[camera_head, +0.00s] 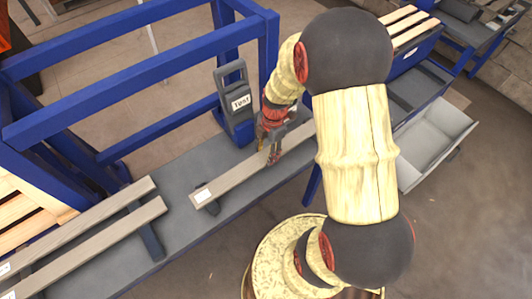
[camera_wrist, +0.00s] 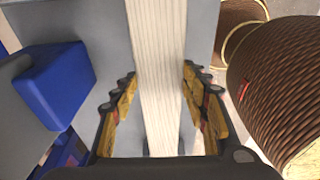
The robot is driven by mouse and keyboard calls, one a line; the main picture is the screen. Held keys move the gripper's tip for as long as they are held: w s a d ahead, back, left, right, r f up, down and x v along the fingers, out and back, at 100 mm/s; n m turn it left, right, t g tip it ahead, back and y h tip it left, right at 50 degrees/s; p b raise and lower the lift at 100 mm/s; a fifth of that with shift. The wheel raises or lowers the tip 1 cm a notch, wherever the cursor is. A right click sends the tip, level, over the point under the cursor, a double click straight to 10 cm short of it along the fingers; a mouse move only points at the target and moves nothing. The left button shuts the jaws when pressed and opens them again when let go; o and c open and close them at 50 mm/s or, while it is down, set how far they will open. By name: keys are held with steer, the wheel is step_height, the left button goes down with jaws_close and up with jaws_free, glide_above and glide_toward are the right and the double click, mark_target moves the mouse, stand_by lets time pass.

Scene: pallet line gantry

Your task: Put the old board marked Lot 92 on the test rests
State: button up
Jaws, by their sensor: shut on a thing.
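A grey-brown board (camera_head: 235,176) with a white label at its left end lies level along the bench; the label's writing is too small to read. My gripper (camera_head: 271,150) is shut on this board near its middle, one finger on each side. In the wrist view the pale board (camera_wrist: 160,50) runs between the two fingers. An upright dark stand (camera_head: 236,105) marked TEST is just behind the board.
Two more boards (camera_head: 85,224) with labels lie across dark bars on the left of the grey bench (camera_head: 180,225). A blue frame (camera_head: 120,80) stands behind. A grey bin (camera_head: 435,145) is at right. Bench between the boards is clear.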

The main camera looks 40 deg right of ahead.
steer(key=shift+f, duration=0.1)
steer(key=o, duration=1.3)
steer(key=shift+c, duration=0.2)
steer(key=shift+o, duration=0.4)
step_height(320, 180, up, 11)
steer(key=d+p, duration=0.2)
steer(key=p, duration=0.1)
step_height(320, 180, up, 8)
steer(key=m+t, duration=0.1)
steer(key=m, duration=0.2)
glide_above(263, 159)
steer(key=s+a+r+m+t+h, duration=0.1)
steer(key=s+a+r+m+t, duration=0.1)
steer(key=s+a+r+m, duration=0.3)
steer(key=s+a+r+m+t, duration=0.2)
steer(key=s+a+r+m, duration=0.3)
steer(key=s+r+m, duration=0.2)
step_height(263, 159, up, 3)
steer(key=m, duration=0.3)
steer(key=shift+a+f+t+h, duration=0.2)
steer(key=shift+t+h, duration=0.1)
steer(key=shift+h, duration=0.1)
